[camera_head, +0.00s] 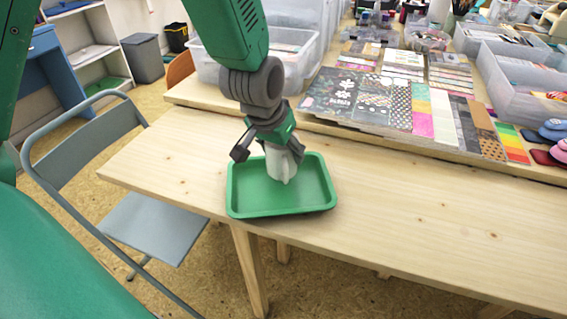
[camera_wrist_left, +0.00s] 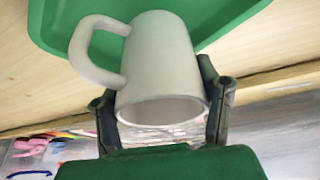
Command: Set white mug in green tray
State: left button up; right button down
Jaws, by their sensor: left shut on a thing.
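The green tray (camera_head: 262,195) lies on the wooden table near its front edge, and it also shows at the top of the left wrist view (camera_wrist_left: 228,22). My left gripper (camera_head: 268,158) points down over the back part of the tray. In the left wrist view it (camera_wrist_left: 162,105) is shut on the white mug (camera_wrist_left: 162,62), with a finger on each side near the rim. In the head view the mug (camera_head: 282,164) hangs at the fingertips, partly hidden by the gripper. I cannot tell whether the mug touches the tray. My right gripper is not in view.
Sheets of patterned cards (camera_head: 395,105) and clear plastic bins (camera_head: 520,85) stand on the raised surface behind the table. A grey folding chair (camera_head: 150,225) is at the left. The table right of the tray is clear.

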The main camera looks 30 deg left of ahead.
aim_at(276, 160)
pick_arm(q)
jog(key=f, duration=0.1)
jog(key=a+f+b, duration=0.1)
jog(key=f, duration=0.1)
jog(key=shift+s+a, duration=0.1)
jog(key=shift+a+f, duration=0.15)
jog(key=shift+a, duration=0.1)
jog(key=shift+c, duration=0.6)
jog(key=shift+a, duration=0.1)
jog(key=o, duration=1.3)
jog(key=shift+o, duration=1.2)
jog(key=shift+d, duration=0.2)
jog(key=shift+d+r, duration=0.2)
jog(key=shift+d, duration=0.3)
jog(key=p+v, duration=0.1)
jog(key=v, duration=0.2)
jog(key=a+p+v, duration=0.1)
jog(key=v, duration=0.2)
jog(key=shift+a+r, duration=0.1)
jog(key=v, duration=0.2)
jog(key=p+v, duration=0.2)
jog(key=v, duration=0.1)
jog(key=shift+s+d+r, duration=0.2)
jog(key=shift+d+r, duration=0.1)
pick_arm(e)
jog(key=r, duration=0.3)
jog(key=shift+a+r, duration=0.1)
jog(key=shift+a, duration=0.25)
